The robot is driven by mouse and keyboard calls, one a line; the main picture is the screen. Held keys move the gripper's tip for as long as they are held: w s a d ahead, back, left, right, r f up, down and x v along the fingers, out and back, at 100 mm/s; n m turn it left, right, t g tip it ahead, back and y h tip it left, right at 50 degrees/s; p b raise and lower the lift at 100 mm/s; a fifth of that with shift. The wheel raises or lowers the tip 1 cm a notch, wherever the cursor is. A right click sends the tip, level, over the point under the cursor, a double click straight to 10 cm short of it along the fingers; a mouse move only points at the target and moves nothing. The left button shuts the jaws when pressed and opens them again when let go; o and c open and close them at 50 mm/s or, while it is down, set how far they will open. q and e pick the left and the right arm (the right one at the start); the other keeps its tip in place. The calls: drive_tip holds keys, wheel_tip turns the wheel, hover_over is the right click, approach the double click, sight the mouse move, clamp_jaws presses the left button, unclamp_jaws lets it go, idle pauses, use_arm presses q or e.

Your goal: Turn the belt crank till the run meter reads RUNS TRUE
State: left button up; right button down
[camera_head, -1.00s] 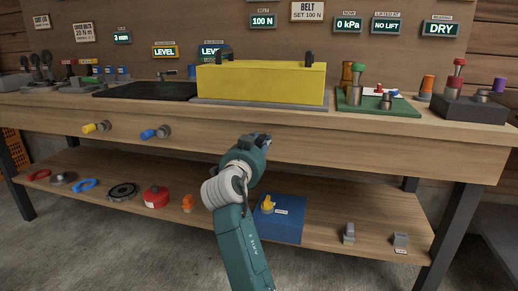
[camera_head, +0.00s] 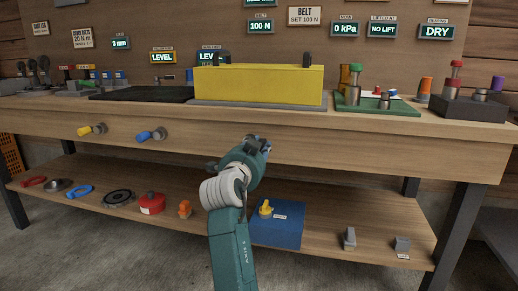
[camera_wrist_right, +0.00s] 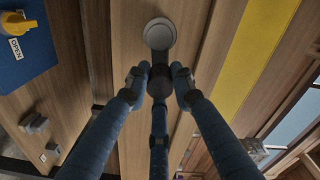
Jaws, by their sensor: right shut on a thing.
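My right gripper (camera_head: 256,146) is at the front face of the bench, below the yellow housing. In the right wrist view its fingers (camera_wrist_right: 160,82) are closed around a dark knob just below a round grey hub (camera_wrist_right: 160,33) on the wooden front. This looks like the belt crank; in the head view my gripper hides most of it. Another display (camera_head: 121,43) reads 3 mm. No display that I can read says RUNS TRUE. My left gripper is not in view.
The yellow housing (camera_head: 260,85) stands on the bench top (camera_head: 150,112). A yellow knob (camera_head: 92,130) and a blue knob (camera_head: 152,135) stick out of the front at left.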

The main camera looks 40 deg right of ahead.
drive_tip(key=shift+f, duration=0.1)
drive_tip(key=c, duration=1.5)
unclamp_jaws()
drive_tip(key=shift+o, duration=0.2)
drive_tip(key=r, duration=1.1)
drive_tip(key=shift+s+d, duration=0.1)
drive_tip(key=shift+s, duration=0.2)
drive_tip(key=shift+w+f, duration=0.2)
drive_tip(key=shift+f, duration=0.15)
